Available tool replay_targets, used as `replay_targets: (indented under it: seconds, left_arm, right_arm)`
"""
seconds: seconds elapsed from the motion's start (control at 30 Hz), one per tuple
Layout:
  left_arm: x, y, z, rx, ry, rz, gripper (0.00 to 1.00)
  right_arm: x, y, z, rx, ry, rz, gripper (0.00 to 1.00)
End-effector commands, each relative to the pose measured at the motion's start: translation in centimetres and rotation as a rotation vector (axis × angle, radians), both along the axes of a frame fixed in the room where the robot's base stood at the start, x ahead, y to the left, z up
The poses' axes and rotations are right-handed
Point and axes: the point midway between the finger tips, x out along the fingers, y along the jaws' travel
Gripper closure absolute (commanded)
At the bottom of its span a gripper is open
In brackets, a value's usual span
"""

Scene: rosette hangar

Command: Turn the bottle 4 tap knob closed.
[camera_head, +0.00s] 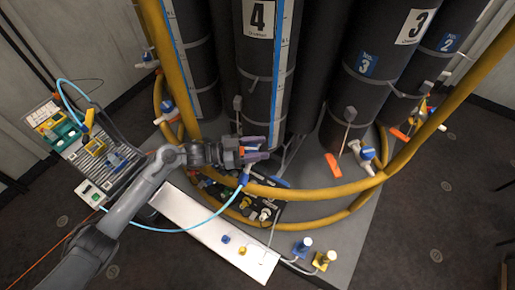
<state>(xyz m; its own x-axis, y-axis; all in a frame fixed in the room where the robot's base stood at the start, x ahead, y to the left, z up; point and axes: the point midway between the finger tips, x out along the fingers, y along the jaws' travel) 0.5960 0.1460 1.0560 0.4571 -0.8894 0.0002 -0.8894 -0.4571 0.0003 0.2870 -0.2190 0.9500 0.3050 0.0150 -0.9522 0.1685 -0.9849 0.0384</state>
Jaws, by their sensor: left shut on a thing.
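The dark bottle 4 (258,60) stands upright at the top centre, with a white label bearing a 4. My left gripper (256,150) reaches in from the left and is at the foot of this bottle. Its fingers are shut on the bottle 4 tap knob, which they mostly hide, so the knob's angle cannot be read. A blue fitting (243,180) with a light blue hose hangs just below the gripper. My right gripper is not in view.
A yellow ring rail (330,192) curves in front of the bottles. Bottle 3 (375,85) stands to the right, with a blue and white tap (367,153) and an orange tag (333,167). A tool tray (62,147) is at the left. A white panel (195,218) lies in front.

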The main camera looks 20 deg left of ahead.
Motion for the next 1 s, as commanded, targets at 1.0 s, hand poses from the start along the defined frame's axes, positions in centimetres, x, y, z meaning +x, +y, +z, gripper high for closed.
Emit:
replay_targets:
  seconds: [1.0]
  left_arm:
    - [-3.7,7.1,-0.2,0.003,0.003,0.002,0.43]
  right_arm:
    - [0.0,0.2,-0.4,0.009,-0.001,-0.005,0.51]
